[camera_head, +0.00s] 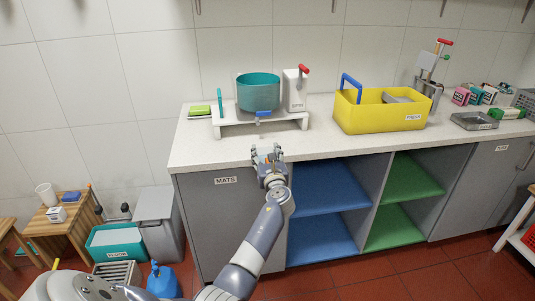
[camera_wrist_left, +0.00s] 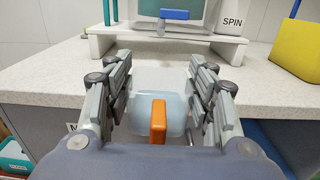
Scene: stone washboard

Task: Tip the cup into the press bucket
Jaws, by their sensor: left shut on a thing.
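My left gripper (camera_head: 267,154) is in front of the counter's front edge, below the white stand. In the left wrist view its fingers (camera_wrist_left: 158,105) are shut on a pale translucent cup (camera_wrist_left: 146,80) with an orange handle (camera_wrist_left: 158,122). The cup is hard to make out in the head view, and its contents cannot be told. The yellow press bucket (camera_head: 365,117), with a blue handle and a label that seems to read PRESS, stands on the counter to the right of my gripper. Part of it also shows at the right of the left wrist view (camera_wrist_left: 299,50). My right gripper is not in view.
A teal tub (camera_head: 258,94) sits on the white stand (camera_head: 232,129), beside a white SPIN container (camera_head: 293,94) with a red handle. A grey tray (camera_head: 474,121) lies right of the bucket. The counter front (camera_head: 320,148) is clear.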

